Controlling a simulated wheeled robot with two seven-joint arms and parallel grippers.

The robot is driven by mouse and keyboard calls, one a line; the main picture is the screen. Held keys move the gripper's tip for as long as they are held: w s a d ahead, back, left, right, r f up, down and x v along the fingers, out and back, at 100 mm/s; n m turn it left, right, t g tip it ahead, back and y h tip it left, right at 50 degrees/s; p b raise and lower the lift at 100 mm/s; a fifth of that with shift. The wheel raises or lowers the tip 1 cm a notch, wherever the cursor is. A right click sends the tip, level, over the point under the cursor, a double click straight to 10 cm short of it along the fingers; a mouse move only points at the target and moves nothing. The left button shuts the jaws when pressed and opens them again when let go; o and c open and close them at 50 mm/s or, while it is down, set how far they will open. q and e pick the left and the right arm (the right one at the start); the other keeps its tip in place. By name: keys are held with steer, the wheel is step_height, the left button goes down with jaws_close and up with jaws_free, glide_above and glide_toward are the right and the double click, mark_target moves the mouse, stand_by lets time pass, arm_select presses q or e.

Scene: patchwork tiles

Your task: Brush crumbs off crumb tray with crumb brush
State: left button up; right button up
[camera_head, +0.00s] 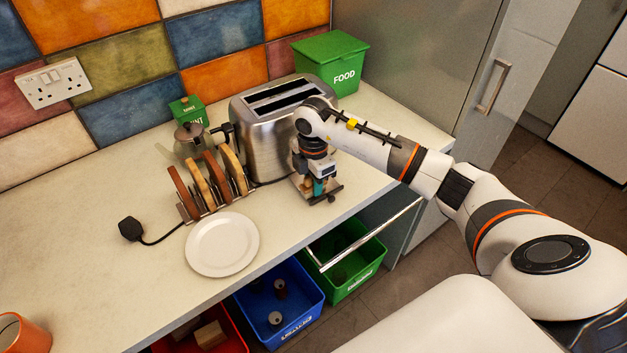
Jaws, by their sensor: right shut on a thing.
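My right gripper (318,188) points down at the counter's front edge, in front of the steel toaster (262,135). It is shut on a small teal thing (319,187), likely the crumb brush handle; the fingers and wrist hide most of it. My left gripper is not in view.
A toast rack (212,188) with several slices, a white plate (222,244), a kettle-like pot (190,143) and a black plug (131,229) stand left of the toaster. A green food bin (330,60) is behind. Blue (308,312) and green bins (362,276) sit below the counter edge. The left counter is mostly clear.

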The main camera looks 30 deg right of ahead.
steer(key=shift+d, duration=0.15)
steer(key=shift+d+r, duration=0.1)
steer(key=shift+d, duration=1.75)
steer(key=shift+a+p, duration=0.3)
steer(key=shift+a, duration=1.75)
steer(key=shift+d, duration=1.1)
steer(key=shift+d, duration=0.1)
